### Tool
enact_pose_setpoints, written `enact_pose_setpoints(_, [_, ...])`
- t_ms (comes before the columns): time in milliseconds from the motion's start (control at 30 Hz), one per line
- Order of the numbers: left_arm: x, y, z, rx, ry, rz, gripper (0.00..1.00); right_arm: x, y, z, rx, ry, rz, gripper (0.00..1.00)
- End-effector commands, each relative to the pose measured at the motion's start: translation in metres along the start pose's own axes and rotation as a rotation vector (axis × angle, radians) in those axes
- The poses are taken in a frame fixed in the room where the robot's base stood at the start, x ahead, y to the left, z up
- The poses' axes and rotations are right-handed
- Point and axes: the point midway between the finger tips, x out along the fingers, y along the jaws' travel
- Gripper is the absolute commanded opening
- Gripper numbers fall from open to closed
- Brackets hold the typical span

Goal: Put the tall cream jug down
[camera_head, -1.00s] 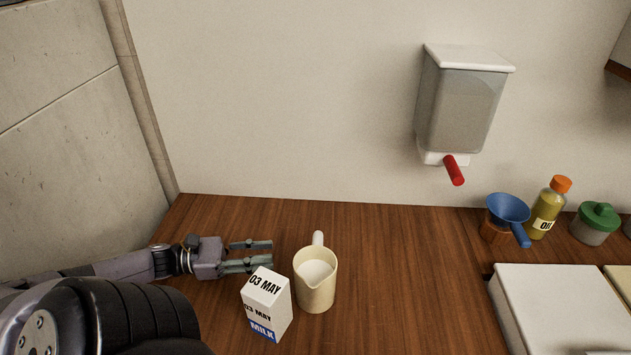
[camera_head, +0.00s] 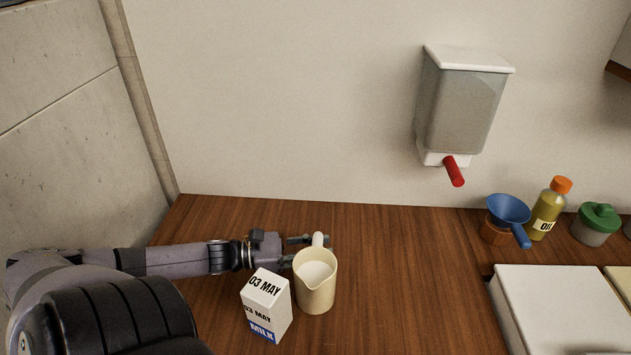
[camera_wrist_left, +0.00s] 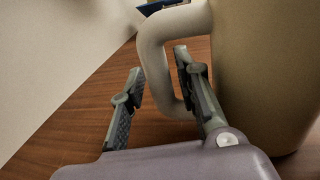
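The tall cream jug (camera_head: 317,292), filled with white liquid, stands upright on the wooden counter. Its pale handle (camera_head: 318,240) points to the back wall. My left gripper (camera_head: 308,246) is at the handle from the left, its near finger partly hidden by the jug. In the left wrist view the jug body (camera_wrist_left: 262,70) fills the right side. The open fingers (camera_wrist_left: 158,65) are on either side of the handle's outer bar (camera_wrist_left: 155,60), with a gap visible. My right gripper is not in view.
A milk carton (camera_head: 266,305) stands close to the jug's left front. A wall dispenser (camera_head: 460,105) with a red lever hangs at the back. A blue funnel (camera_head: 507,210), oil bottle (camera_head: 547,212) and green-lidded jar (camera_head: 597,224) stand at the right. The counter's middle is clear.

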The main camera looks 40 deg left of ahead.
Motion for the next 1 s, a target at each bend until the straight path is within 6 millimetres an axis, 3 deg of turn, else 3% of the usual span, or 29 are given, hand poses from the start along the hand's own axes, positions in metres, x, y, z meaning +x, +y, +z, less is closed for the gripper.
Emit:
enact_pose_setpoints(200, [0.0001,-0.0002,0.0000,0.000,0.000,0.000,0.28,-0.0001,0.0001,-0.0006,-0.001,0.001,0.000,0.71])
enact_pose_setpoints(633, [-0.0001,-0.0002,0.0000,-0.001,0.000,0.000,0.00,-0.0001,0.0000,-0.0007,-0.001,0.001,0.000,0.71])
enact_pose_setpoints(1000, [-0.0002,-0.0002,-0.0001,-0.001,0.000,0.000,0.00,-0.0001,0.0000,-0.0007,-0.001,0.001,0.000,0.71])
